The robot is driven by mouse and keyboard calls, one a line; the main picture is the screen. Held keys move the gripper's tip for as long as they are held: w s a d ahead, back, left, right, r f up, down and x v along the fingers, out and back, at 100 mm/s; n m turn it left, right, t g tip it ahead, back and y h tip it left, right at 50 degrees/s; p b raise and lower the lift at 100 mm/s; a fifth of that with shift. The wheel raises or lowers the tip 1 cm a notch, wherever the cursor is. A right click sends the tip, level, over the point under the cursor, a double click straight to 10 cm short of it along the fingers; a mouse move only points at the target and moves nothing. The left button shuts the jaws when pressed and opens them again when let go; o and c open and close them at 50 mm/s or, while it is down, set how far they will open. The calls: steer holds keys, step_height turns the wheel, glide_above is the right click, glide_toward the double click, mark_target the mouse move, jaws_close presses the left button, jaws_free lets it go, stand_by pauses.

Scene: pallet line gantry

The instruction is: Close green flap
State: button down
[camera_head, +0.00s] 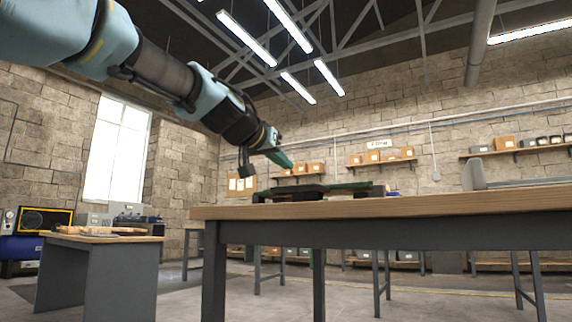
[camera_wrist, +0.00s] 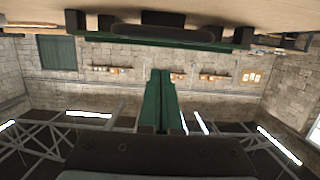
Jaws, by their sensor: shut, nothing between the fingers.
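A low green flap (camera_head: 345,187) lies nearly flat with dark parts on the wooden tabletop, seen almost edge-on in the head view. How far it is open cannot be told. In the wrist view, which is upside down, its green strip (camera_wrist: 120,43) runs across the top with a dark body behind it. My gripper (camera_head: 287,162) is above the tabletop, over the left part of the flap assembly and apart from it. Its green fingers are together and empty, and they show in the wrist view (camera_wrist: 160,75) pointing at the strip.
The flap rests on a large wooden workbench (camera_head: 420,207) with dark legs. A smaller bench (camera_head: 100,238) stands at the left. Wall shelves (camera_head: 385,161) with boxes are far behind. The air around my gripper is clear. A grey object (camera_head: 473,176) stands at the bench's right.

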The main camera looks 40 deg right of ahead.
steer(key=s+a+f+b, duration=0.2)
steer(key=a+f, duration=0.2)
steer(key=a, duration=0.3)
steer(key=shift+a+f+b, duration=0.3)
steer(key=shift+f+b, duration=0.05)
steer(key=shift+b, duration=0.05)
steer(key=w+a+f+n+t+y+p, duration=0.2)
steer(key=w+a+f+n+y+p, duration=0.6)
steer(key=w+a+f, duration=1.1)
steer(key=s+a+f+n+g+y+p, duration=0.1)
steer(key=a+f+y+p, duration=0.1)
steer(key=a+f, duration=0.4)
steer(key=s+a+f+n+g+y+p, duration=0.1)
steer(key=s+a+f+n+y+p, duration=0.2)
steer(key=a, duration=0.6)
steer(key=s+a+f+n+g+y+p, duration=0.1)
steer(key=s+a+f+p, duration=0.2)
steer(key=a, duration=0.4)
steer(key=s+a+f+n+g+y+p, duration=0.1)
steer(key=s+a+f+g+p, duration=0.15)
steer(key=s+a, duration=0.35)
step_height(320, 180, up, 36)
steer(key=w+t+p, duration=0.1)
steer(key=p, duration=3.4)
steer(key=shift+w+p, duration=0.3)
steer(key=shift+w, duration=0.1)
